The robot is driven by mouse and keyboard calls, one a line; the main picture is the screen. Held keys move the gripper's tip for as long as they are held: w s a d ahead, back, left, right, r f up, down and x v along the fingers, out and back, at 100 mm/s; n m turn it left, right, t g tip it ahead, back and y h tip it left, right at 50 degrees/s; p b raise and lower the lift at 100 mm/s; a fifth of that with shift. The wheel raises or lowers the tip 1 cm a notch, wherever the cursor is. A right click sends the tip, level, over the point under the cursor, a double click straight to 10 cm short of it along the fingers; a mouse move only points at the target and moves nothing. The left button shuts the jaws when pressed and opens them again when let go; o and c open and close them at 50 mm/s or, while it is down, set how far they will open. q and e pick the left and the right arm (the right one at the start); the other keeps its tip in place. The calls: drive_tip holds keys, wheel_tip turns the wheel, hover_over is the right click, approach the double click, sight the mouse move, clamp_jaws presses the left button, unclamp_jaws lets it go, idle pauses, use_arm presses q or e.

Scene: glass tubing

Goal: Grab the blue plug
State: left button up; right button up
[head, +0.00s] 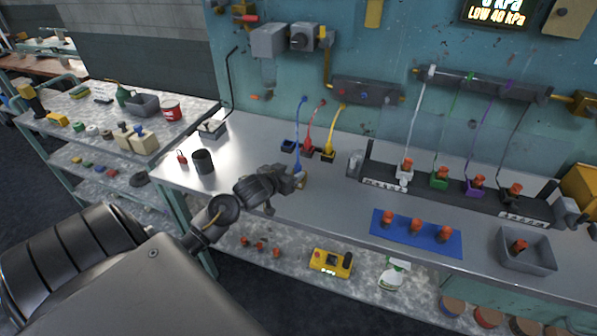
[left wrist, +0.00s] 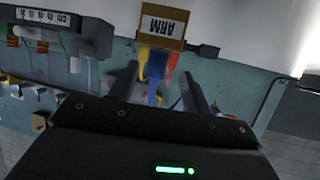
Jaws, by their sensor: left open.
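The blue plug (head: 298,167) hangs at the lower end of a blue tube above the bench, just by the fingers of my left gripper (head: 290,181). In the left wrist view, blue (left wrist: 155,72) shows between the two spread fingers of my left gripper (left wrist: 160,88), with red and yellow beside it. My left gripper is open. I cannot tell whether a finger touches the plug. The red plug (head: 308,142) and yellow plug (head: 329,149) stand behind it, farther back on the bench. My right gripper is not in view.
A dark cup (head: 203,161) stands left of my gripper. A rack with white, green (head: 440,178), purple and dark plugs stands to the right, behind a blue mat (head: 401,238) and a grey bin (head: 540,258).

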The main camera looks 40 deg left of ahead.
sight(296, 169)
use_arm(q)
drive_tip(key=shift+w+f, duration=0.15)
drive_tip(key=shift+w, duration=0.65)
drive_tip(key=p+x, duration=0.1)
drive_tip(key=x, duration=0.2)
drive_tip(key=shift+w, duration=0.45)
drive_tip(key=shift+w+f, duration=0.2)
drive_tip(key=shift+w, duration=0.15)
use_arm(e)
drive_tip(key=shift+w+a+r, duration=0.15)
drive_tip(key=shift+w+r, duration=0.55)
use_arm(q)
drive_tip(key=shift+s, duration=0.1)
clamp_jaws()
drive_tip(key=shift+r, duration=0.1)
